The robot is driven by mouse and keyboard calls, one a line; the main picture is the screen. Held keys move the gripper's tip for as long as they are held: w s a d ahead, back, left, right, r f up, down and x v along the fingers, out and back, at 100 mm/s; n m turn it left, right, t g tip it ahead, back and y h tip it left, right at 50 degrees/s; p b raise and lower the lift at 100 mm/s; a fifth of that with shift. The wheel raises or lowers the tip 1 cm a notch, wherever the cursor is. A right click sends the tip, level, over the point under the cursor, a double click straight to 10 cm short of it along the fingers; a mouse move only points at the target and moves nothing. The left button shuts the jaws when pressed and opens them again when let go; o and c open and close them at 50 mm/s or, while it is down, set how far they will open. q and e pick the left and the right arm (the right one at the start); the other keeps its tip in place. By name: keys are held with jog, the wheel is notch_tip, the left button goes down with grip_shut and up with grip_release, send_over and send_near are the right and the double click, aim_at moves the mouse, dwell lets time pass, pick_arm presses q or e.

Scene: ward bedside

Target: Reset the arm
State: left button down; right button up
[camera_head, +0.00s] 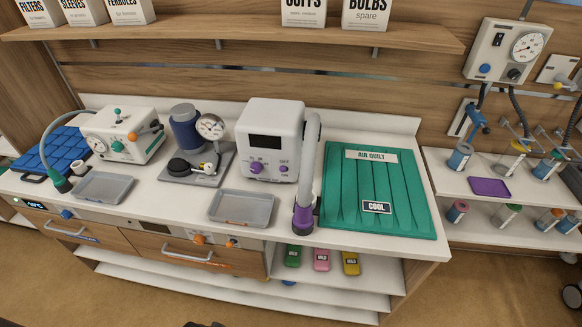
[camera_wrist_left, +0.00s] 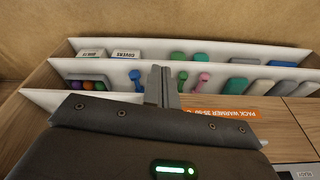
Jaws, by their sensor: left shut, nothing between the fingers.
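My left gripper (camera_wrist_left: 162,86) shows in the left wrist view with its two grey fingers together and nothing between them. It is in front of white-edged shelves (camera_wrist_left: 110,68) that hold small coloured items. I cannot tell from this view whether it touches anything. My left gripper is not clearly seen in the head view; only a small dark piece shows at the bottom edge. My right gripper is not clearly visible in either view.
The counter carries a blue pad (camera_head: 50,155), a green-white device (camera_head: 122,135), a gauge unit (camera_head: 197,160), two grey trays (camera_head: 241,208), a white machine (camera_head: 269,140) with a hose, and a green quilt (camera_head: 376,190). Drawers (camera_head: 190,258) are below. Side shelves (camera_head: 500,225) stand at right.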

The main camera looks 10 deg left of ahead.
pick_arm(q)
jog(key=s+a+f+g+b, duration=0.1)
jog(key=s+f+b, duration=0.15)
jog(key=f, duration=0.75)
jog(key=s+f+b, duration=0.1)
jog(key=s+f, duration=0.3)
jog(key=f, duration=0.5)
jog(key=s+a+f+b, duration=0.2)
jog(key=s+f, duration=0.9)
jog(key=s, duration=0.1)
jog(key=shift+a+f+g+b, duration=0.15)
jog(key=shift+g+b, duration=0.2)
jog(key=shift+g, duration=0.05)
jog(key=shift+s, duration=0.1)
